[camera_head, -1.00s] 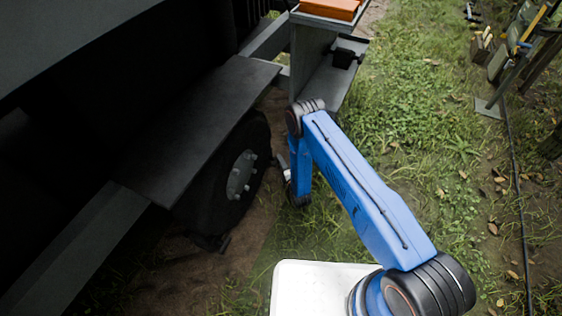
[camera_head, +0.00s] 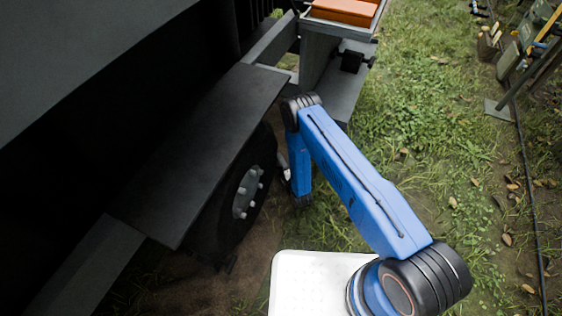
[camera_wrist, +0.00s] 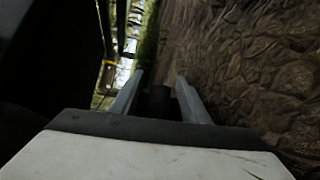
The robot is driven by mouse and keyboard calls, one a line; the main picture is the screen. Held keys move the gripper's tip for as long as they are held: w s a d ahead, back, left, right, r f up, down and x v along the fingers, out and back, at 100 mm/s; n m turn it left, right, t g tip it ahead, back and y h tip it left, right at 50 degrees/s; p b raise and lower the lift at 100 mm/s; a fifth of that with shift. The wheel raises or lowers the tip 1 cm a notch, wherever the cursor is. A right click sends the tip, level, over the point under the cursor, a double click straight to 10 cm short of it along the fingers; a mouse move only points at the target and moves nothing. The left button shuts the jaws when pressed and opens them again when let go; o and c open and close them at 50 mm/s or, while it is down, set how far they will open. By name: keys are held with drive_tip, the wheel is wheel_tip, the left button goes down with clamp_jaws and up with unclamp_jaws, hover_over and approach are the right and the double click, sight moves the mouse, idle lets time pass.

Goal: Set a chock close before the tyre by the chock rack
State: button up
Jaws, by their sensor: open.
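The black tyre (camera_head: 232,210) with a grey studded hub stands under the dark fender of a vehicle in the head view. A small dark piece (camera_head: 226,263) lies on the dirt at the tyre's near foot; I cannot tell whether it is a chock. A black block (camera_head: 351,61) sits on the grey rack-like stand (camera_head: 322,60) beyond the tyre. My gripper (camera_wrist: 160,88) is open, its two grey fingers apart. A dark shape shows between them in the wrist view, too dim to identify. In the head view my gripper hangs low beside the tyre, mostly hidden by my arm.
An orange box (camera_head: 343,11) lies on top of the stand. The dark fender (camera_head: 205,150) overhangs the tyre. Grass (camera_head: 420,130) is open to the right, with a dark hose (camera_head: 527,190) and a post-and-tool clutter beyond.

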clamp_jaws()
idle(1.5)
